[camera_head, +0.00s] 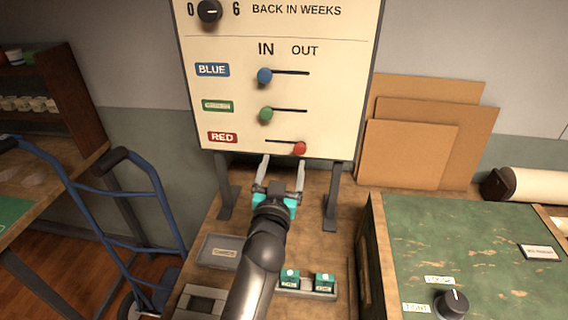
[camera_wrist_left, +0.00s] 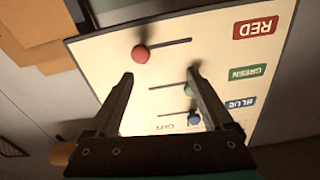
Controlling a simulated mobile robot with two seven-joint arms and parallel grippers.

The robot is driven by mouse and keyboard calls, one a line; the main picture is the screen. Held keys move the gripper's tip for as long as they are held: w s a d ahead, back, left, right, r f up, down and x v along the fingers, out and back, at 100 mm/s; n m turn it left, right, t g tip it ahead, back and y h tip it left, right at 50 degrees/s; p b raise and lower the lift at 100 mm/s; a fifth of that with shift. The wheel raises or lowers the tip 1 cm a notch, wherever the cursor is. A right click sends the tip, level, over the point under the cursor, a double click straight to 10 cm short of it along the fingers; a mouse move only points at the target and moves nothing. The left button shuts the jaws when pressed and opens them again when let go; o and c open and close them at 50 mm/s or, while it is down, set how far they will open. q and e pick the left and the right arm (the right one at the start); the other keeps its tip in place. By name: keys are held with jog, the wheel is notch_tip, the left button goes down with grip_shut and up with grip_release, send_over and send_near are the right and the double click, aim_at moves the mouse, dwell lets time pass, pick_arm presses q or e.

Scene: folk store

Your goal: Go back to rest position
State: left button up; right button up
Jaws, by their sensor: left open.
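My left gripper (camera_head: 282,172) is open and empty, just below the bottom edge of the cream board (camera_head: 340,80) in the head view. Its two fingers also show in the left wrist view (camera_wrist_left: 160,80), spread apart in front of the board. The red knob (camera_head: 299,148) is at the right, OUT end of its slot. The blue knob (camera_head: 264,76) and the green knob (camera_head: 265,114) are at the left, IN end. In the wrist view the red knob (camera_wrist_left: 141,54) stands apart from the fingers, and one finger partly covers the green knob's row. My right gripper is not in view.
A green-topped cabinet (camera_head: 450,240) with a dial (camera_head: 452,303) stands at the right. Cardboard sheets (camera_head: 410,155) lean on the wall. A blue hand truck (camera_head: 95,190) stands at the left. Small green boxes (camera_head: 289,279) sit in a tray near my forearm. The board's legs (camera_head: 332,200) flank my gripper.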

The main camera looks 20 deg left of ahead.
aim_at(299, 151)
pick_arm(q)
jog(key=d, duration=0.1)
jog(key=d+f+n, duration=0.1)
jog(key=d, duration=0.1)
jog(key=shift+s+d+f+g, duration=0.1)
jog(key=shift+s+d+g, duration=0.1)
jog(key=shift+g, duration=0.1)
jog(key=b+x, duration=0.2)
jog(key=x, duration=0.5)
jog(key=shift+w+a, duration=0.15)
jog(key=shift+w, duration=0.2)
jog(key=shift+w+a, duration=0.1)
jog(key=shift+w, duration=0.35)
jog(key=shift+a, duration=0.15)
